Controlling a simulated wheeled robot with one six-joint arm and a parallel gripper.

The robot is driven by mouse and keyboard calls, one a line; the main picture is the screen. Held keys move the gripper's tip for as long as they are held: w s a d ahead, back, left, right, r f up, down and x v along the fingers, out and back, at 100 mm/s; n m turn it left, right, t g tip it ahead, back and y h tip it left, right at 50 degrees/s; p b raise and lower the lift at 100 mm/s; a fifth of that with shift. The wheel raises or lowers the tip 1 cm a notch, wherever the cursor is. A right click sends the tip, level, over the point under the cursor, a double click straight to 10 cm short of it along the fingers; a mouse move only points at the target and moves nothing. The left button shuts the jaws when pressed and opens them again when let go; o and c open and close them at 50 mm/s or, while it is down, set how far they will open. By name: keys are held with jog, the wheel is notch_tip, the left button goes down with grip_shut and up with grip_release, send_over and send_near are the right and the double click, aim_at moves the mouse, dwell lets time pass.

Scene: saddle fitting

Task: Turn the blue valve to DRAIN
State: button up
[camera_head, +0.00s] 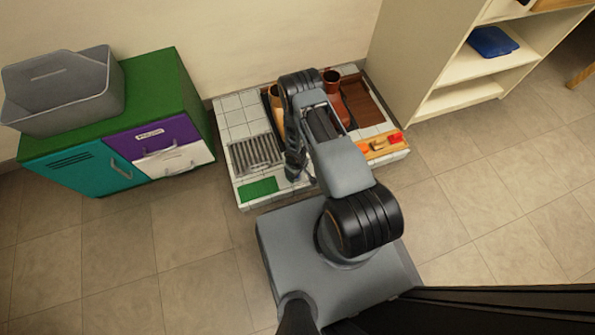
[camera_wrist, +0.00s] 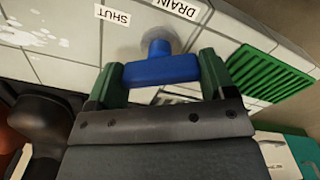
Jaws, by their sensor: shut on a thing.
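The blue valve (camera_wrist: 160,70) has a bar handle on a round blue stem that meets the white tiled surface in the wrist view. My gripper (camera_wrist: 160,78) has green fingers, one at each end of the handle, and is shut on it. The handle lies across the picture between the fingers. The DRAIN label (camera_wrist: 178,8) is above and right of the stem, and the SHUT label (camera_wrist: 113,17) is above and left. In the head view my gripper (camera_head: 294,170) is low over the front of the tiled worktop (camera_head: 232,118); I cannot make out the valve there.
A grey grate (camera_head: 255,154) and a green panel (camera_head: 258,188) lie left of my gripper. Brown vessels (camera_head: 332,82) stand at the back, and orange and red pieces (camera_head: 379,145) at the right. A cabinet (camera_head: 75,165) with a grey bin (camera_head: 65,92) stands left, a shelf (camera_head: 455,65) right.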

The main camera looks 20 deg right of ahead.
jog(key=n, duration=0.6)
jog(key=shift+n, duration=2.8)
jog(key=o, duration=0.9)
jog(key=shift+r, duration=0.15)
notch_tip(320, 180, up, 14)
jog(key=p, duration=1.2)
jog(key=shift+f, duration=0.2)
